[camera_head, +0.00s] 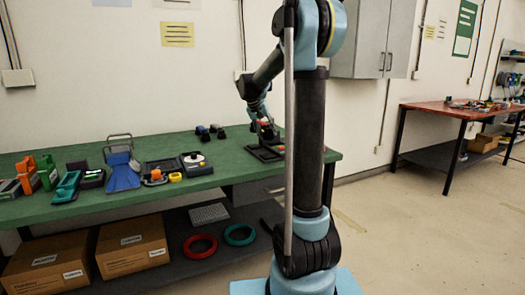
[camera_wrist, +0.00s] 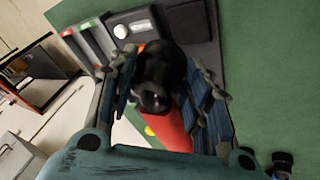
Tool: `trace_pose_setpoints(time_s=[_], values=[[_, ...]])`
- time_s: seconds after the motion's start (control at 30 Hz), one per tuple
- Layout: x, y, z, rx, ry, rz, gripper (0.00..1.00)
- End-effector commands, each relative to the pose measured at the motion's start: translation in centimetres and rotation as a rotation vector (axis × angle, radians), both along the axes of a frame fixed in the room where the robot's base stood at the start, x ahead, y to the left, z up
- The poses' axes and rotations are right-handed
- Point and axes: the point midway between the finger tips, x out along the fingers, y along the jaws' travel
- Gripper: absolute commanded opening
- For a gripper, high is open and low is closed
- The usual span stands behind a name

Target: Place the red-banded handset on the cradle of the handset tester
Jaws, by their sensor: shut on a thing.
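My gripper (camera_wrist: 165,72) is shut on the red-banded handset (camera_wrist: 172,128) in the wrist view. In the head view my gripper (camera_head: 263,118) is small, above a dark frame-like unit (camera_head: 265,153) at the right of the green table.
Boxes (camera_head: 132,245) and red and green rings sit on the shelf below. A wooden table (camera_head: 450,110) stands far right.

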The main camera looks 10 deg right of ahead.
Motion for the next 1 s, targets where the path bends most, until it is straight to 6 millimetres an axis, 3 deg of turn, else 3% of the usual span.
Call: trace_pose_setpoints(time_s=[0.2, 0.43, 0.7, 0.9, 0.93, 1.0], values=[[0.0, 0.5, -3.2, 0.0, 0.0, 0.006, 0.0], [0.0, 0.7, -4.6, 0.0, 0.0, 0.008, 0.0], [0.0, 0.7, -7.9, 0.0, 0.0, 0.009, 0.0], [0.0, 0.7, -8.1, 0.0, 0.001, 0.009, 0.0], [-0.1, 0.8, -8.1, 0.0, 0.001, 0.009, 0.47], [-0.1, 0.7, -8.1, 0.0, 0.001, 0.009, 0.63]])
